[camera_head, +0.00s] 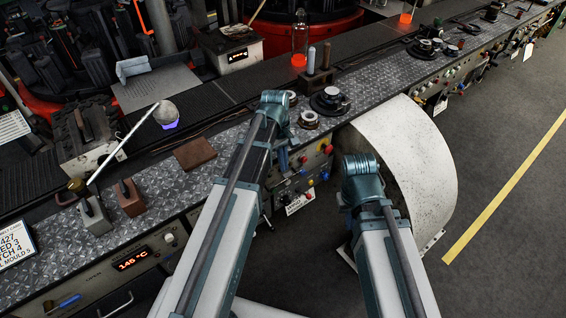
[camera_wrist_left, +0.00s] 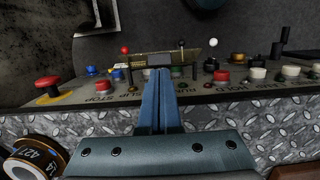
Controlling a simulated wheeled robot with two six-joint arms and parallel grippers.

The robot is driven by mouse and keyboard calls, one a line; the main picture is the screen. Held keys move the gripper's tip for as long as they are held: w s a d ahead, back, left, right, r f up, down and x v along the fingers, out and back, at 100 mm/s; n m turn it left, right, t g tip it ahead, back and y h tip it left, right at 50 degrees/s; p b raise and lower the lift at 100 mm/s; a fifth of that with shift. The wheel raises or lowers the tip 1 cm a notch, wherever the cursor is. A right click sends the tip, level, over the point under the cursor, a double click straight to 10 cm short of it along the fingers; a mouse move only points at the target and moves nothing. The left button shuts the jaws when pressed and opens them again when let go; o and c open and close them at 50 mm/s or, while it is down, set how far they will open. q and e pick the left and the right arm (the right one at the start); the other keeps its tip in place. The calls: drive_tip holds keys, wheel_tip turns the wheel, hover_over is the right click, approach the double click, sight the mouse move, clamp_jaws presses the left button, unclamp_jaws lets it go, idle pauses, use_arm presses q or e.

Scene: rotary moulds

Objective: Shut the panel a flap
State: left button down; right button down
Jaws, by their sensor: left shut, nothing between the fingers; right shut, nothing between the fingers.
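A control panel with coloured buttons (camera_head: 300,183) is set in the front of the bench, just below the diamond-plate top. In the left wrist view, a yellowish flap-like plate (camera_wrist_left: 150,64) with small lettering stands over the middle of this panel; I cannot tell how far open it is. My left gripper (camera_head: 284,168) points down at the panel in the head view. In the left wrist view its blue fingers (camera_wrist_left: 164,73) are together and empty, their tips overlapping the plate's lower part; contact is unclear. My right gripper is hidden behind its own arm.
A red stop button (camera_wrist_left: 48,84) sits at the panel's left in the wrist view. A large pale curved guard (camera_head: 420,150) stands right of the panel. Dark round parts (camera_head: 330,100) lie on the bench top. Floor with a yellow line is clear at right.

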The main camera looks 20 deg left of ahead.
idle(0.3)
use_arm(q)
drive_tip(key=shift+s+d+y, duration=0.3)
